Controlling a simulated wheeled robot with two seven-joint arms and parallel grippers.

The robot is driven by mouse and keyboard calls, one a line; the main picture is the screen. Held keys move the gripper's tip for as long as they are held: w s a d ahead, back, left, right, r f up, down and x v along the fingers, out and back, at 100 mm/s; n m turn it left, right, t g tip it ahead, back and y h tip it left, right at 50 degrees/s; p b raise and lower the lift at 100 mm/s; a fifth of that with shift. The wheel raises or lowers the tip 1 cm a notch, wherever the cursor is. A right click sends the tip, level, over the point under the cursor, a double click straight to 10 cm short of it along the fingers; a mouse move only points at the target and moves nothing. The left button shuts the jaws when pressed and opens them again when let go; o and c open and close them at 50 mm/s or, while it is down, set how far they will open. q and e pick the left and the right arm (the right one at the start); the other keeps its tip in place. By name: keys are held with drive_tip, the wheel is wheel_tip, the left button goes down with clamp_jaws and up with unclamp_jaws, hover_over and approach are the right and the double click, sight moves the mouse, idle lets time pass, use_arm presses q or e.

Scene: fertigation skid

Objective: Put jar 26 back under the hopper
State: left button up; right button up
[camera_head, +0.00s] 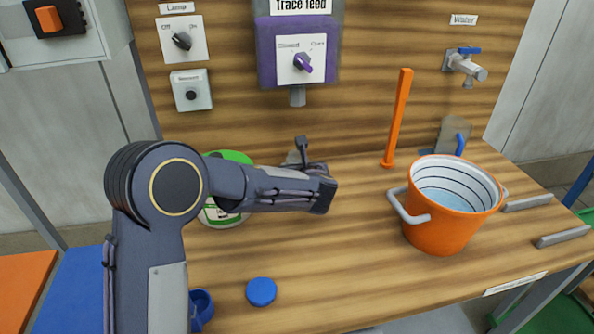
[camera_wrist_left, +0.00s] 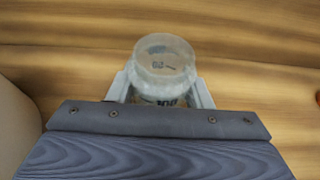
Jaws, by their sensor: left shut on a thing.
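A small pale, see-through jar (camera_wrist_left: 165,68) sits between the two light fingers of my left gripper (camera_wrist_left: 162,88) in the left wrist view. The gripper is shut on it. Dark marks show on the jar, but I cannot read 26 on them. In the head view my left wrist and hand (camera_head: 318,186) are over the table below the hopper, and they hide most of the jar. The purple-backed hopper unit (camera_head: 265,70), labelled Trace feed, is on the wooden wall with its short grey outlet (camera_head: 297,96) pointing down. My right gripper is not in view.
An orange bucket (camera_head: 440,232) with water stands at the right, near an orange upright bar (camera_head: 398,120). A green-lidded tub (camera_head: 228,212) is partly behind my left arm. A blue cap (camera_head: 261,292) and a blue cup (camera_head: 203,303) are at the front. The front middle is clear.

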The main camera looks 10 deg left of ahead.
use_arm(q)
drive_tip(key=shift+f, duration=0.35)
drive_tip(key=shift+f, duration=0.25)
drive_tip(key=o, duration=1)
drive_tip(key=shift+r, duration=0.1)
drive_tip(key=shift+o, duration=0.2)
